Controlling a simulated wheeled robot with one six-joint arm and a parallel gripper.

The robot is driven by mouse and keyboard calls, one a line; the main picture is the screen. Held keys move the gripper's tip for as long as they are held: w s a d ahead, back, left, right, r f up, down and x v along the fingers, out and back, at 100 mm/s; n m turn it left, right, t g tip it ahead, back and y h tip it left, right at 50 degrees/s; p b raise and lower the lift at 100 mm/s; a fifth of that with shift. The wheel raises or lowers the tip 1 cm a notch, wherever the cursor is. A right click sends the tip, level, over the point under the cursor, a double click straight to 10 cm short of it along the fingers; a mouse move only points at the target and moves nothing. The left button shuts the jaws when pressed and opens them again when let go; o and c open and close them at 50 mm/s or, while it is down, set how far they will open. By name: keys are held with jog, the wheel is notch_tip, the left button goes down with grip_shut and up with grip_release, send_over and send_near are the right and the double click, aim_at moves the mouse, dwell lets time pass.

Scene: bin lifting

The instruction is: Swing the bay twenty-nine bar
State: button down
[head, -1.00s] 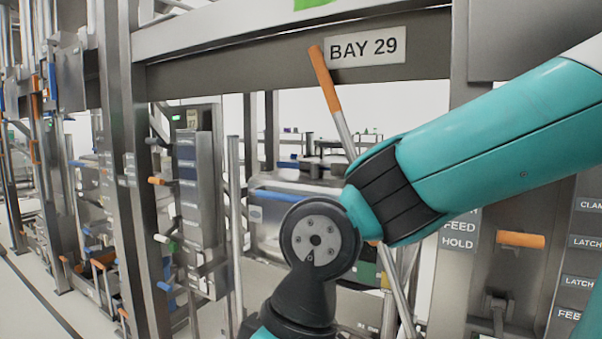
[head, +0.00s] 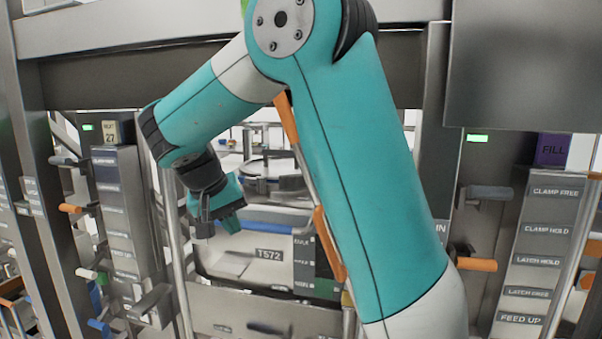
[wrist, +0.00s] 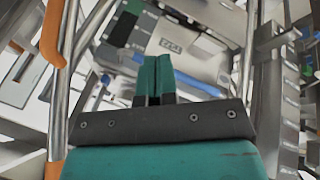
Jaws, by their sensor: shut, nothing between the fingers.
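The bay bar is a slanted steel bar with an orange upper grip (head: 287,118) and a lower orange grip (head: 328,245). My arm hides much of it in the head view. In the wrist view a steel bar with an orange grip (wrist: 54,35) runs down the left side, apart from the fingers. My gripper (head: 232,224) hangs left of the bar, in front of the bay opening. Its teal fingers (wrist: 153,75) are shut and empty. The BAY 29 sign is not visible now.
A grey bin labelled T572 (head: 232,263) sits behind the bar. A labelled lever panel (head: 118,215) stands at left, and another panel (head: 540,260) at right beside an orange handle (head: 476,264). Steel posts frame the bay closely.

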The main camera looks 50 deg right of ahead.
jog(key=d+r+m+g+h+p, duration=0.2)
jog(key=d+r+m+g+p, duration=0.15)
jog(key=d+r+m, duration=0.3)
jog(key=s+d+f+m+p, duration=0.1)
jog(key=s+d+f+p, duration=0.1)
jog(key=s+d+f, duration=0.4)
jog(key=shift+s+d+f, duration=0.2)
jog(key=shift+s+d, duration=0.25)
jog(key=shift+d, duration=0.4)
